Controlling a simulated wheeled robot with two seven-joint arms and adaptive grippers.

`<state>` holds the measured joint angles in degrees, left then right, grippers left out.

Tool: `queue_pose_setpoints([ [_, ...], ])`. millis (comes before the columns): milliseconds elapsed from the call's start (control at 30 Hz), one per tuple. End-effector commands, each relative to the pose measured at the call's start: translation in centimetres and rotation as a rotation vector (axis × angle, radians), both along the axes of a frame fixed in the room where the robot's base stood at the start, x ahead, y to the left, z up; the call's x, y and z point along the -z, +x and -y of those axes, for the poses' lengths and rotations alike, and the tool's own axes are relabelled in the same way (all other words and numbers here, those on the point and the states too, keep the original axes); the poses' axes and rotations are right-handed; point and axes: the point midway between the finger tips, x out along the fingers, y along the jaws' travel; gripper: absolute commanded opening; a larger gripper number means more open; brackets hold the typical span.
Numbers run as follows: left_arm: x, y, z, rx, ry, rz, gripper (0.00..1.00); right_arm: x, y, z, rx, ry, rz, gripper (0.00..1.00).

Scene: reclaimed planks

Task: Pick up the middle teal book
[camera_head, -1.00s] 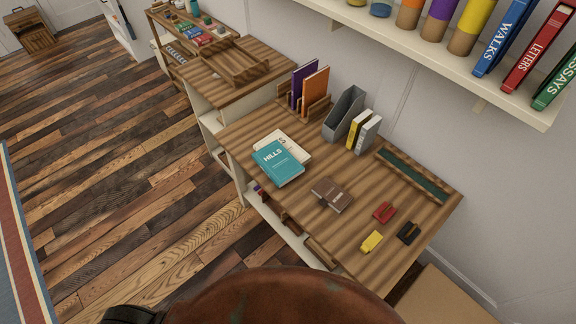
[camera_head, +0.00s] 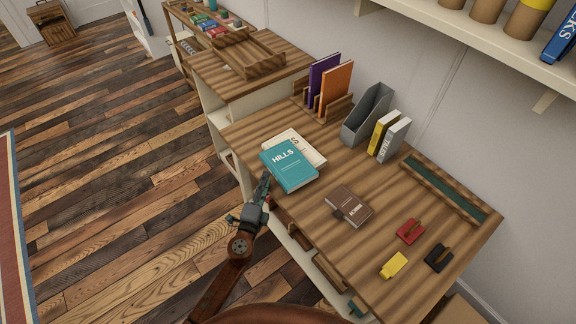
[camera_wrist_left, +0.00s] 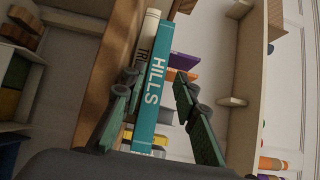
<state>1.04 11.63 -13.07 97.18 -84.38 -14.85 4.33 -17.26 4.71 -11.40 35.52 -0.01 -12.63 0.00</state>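The teal book (camera_head: 289,165), marked HILLS, lies flat on a cream book (camera_head: 308,146) on the desk, near its front edge. My left gripper (camera_head: 265,186) is just off that front edge, beside the teal book's near-left end. In the left wrist view the teal book's spine (camera_wrist_left: 156,85) shows between the two fingers of my left gripper (camera_wrist_left: 155,92), with the cream book (camera_wrist_left: 144,45) beside it. The fingers are open with gaps to the spine. I cannot tell whether the fingertips reach past the book's edge. My right gripper is not in view.
The desk (camera_head: 310,205) also holds a brown book (camera_head: 350,204), a grey file holder (camera_head: 368,115), upright yellow and white books, and a rack with purple and orange books. Small red, black and yellow items lie at the right. A shelf (camera_head: 480,42) overhangs the back.

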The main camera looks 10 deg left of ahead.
Motion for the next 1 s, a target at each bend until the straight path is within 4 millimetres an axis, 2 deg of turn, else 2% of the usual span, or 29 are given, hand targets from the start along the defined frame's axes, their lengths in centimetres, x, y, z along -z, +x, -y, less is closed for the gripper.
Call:
queue_pose_setpoints([
  [100,0.0,1.8,0.0,0.0,0.0,0.0,0.28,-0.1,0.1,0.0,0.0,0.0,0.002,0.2],
  [333,0.1,3.4,0.0,0.0,-0.001,-0.002,0.28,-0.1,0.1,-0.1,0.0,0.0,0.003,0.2],
  [633,0.3,7.4,0.1,0.0,-0.002,-0.002,0.28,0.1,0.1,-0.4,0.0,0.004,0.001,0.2],
  [933,0.3,7.9,0.1,0.0,-0.001,-0.003,0.28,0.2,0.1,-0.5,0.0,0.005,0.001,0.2],
  [1000,0.3,7.9,0.1,0.0,-0.002,-0.003,0.23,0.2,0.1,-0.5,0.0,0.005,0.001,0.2],
])
